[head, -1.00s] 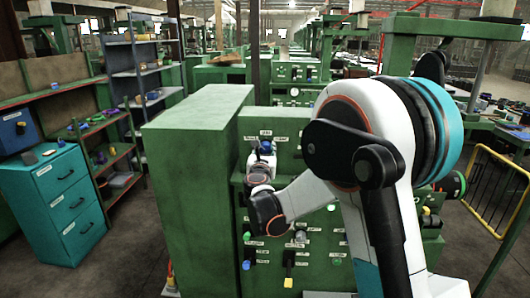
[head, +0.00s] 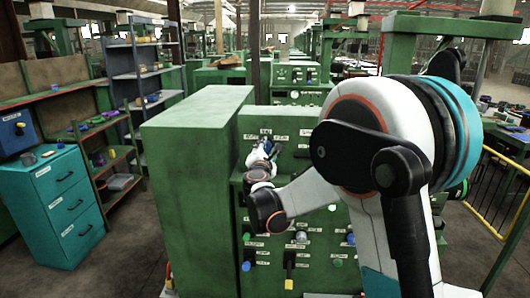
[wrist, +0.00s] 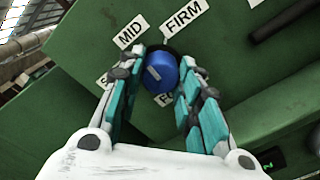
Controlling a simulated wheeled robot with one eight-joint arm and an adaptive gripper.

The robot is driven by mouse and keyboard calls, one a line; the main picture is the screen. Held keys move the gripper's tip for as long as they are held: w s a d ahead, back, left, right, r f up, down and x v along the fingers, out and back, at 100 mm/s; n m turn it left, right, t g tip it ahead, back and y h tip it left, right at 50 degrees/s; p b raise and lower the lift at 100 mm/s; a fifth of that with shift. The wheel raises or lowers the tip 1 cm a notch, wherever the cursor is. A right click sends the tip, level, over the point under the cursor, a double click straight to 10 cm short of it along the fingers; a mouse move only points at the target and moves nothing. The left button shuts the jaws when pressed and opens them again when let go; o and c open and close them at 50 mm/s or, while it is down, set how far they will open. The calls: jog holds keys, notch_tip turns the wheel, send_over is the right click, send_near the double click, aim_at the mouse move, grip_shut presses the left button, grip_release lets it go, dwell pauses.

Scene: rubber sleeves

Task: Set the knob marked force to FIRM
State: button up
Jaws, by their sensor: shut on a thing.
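The blue knob (wrist: 161,72) sits on the green panel between my gripper's teal fingers in the wrist view. A short pale mark shows on its face; I cannot tell surely which label it points to. The MID label (wrist: 131,32) is up and left of the knob, and the FIRM label (wrist: 184,18) is up and right. Two more labels are mostly hidden by the fingers and knob. My gripper (wrist: 160,82) is shut on the knob. In the head view my gripper (head: 266,152) is at the panel's upper left, and it hides most of the knob.
The green machine panel (head: 312,250) carries several other knobs and a yellow-handled lever (head: 289,262) below my arm. A tall green cabinet (head: 190,190) stands close on the left. A teal drawer unit (head: 68,205) is farther left, and a yellow railing (head: 497,190) is at right.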

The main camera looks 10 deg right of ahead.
jog(key=m, duration=0.4)
jog(key=shift+m+b, duration=0.3)
jog(key=m, duration=0.4)
jog(key=shift+m, duration=0.4)
jog(key=o, duration=1.1)
jog(key=shift+s, duration=0.1)
jog(key=v, duration=1.1)
jog(key=shift+s+a, duration=0.15)
jog(key=shift+s, duration=0.2)
